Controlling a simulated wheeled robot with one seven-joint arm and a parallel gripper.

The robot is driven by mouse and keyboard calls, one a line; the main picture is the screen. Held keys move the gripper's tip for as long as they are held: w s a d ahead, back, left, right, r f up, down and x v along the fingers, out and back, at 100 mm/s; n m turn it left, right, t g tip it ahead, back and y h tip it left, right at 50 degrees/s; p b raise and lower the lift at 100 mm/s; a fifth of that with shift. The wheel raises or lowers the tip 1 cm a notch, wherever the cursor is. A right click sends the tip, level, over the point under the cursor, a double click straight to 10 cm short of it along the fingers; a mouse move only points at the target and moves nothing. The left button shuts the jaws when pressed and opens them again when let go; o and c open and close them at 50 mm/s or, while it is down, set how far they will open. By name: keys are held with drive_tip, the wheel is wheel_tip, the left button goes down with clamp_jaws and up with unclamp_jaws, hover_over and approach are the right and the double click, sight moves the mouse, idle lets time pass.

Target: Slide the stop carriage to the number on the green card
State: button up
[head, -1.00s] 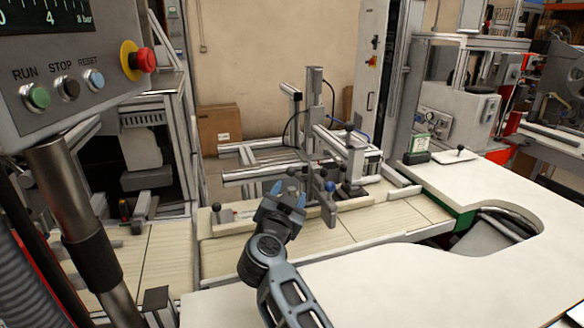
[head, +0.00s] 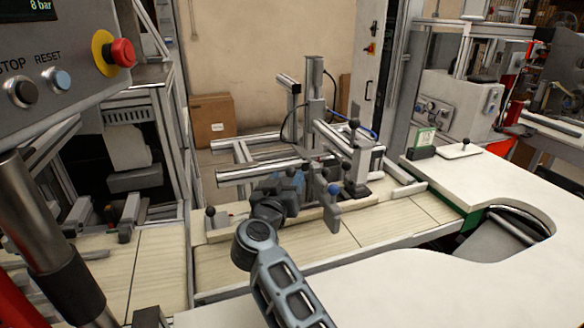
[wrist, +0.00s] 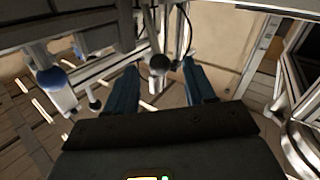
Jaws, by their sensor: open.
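The green card (head: 425,138) stands in a dark holder on the white table at right; its number is too small to read. In the wrist view a dark ball knob (wrist: 159,65) shows between the open fingers, apparently beyond the tips; contact cannot be told. The blue knob (wrist: 50,78) is left of the fingers.
A metal frame with an upright post (head: 315,100) stands behind the rail. Another black knob (head: 210,212) is at the rail's left end. A control panel (head: 50,60) fills the upper left. The white table (head: 420,275) in front is largely clear.

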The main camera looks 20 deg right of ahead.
sight(292, 169)
drive_tip(key=x, duration=0.1)
drive_tip(key=b+x, duration=0.1)
drive_tip(key=x, duration=0.2)
drive_tip(key=shift+w+f, duration=0.1)
drive_tip(key=shift+f, duration=0.15)
drive_tip(key=shift+b+x, duration=0.9)
drive_tip(key=shift+r, duration=0.25)
drive_tip(key=shift+c, duration=0.5)
clamp_jaws()
